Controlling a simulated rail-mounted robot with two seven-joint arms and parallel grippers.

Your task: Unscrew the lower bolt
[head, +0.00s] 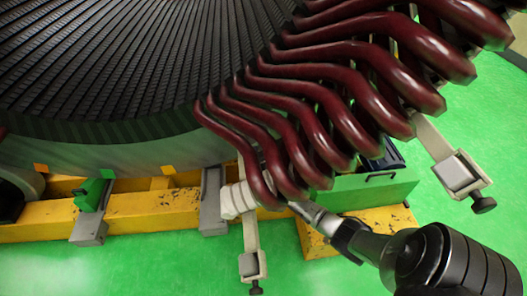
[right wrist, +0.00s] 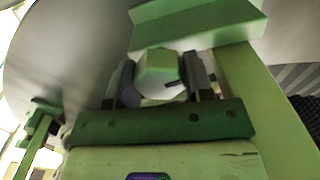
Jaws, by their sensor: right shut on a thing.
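In the right wrist view, a pale green-lit bolt head (right wrist: 157,66) sits between the two dark fingers of my right gripper (right wrist: 160,80). The fingers are shut on it, one at each side. Whether the bolt is still in its thread cannot be told. My left gripper is not in view.
The large stator (head: 110,130) fills the upper left, on a yellow frame (head: 150,212). Pale brackets hang below the coils, with end blocks at the right (head: 458,174) and bottom (head: 249,264). A green box (head: 365,190) stands behind the coils. Green floor is open at the lower left.

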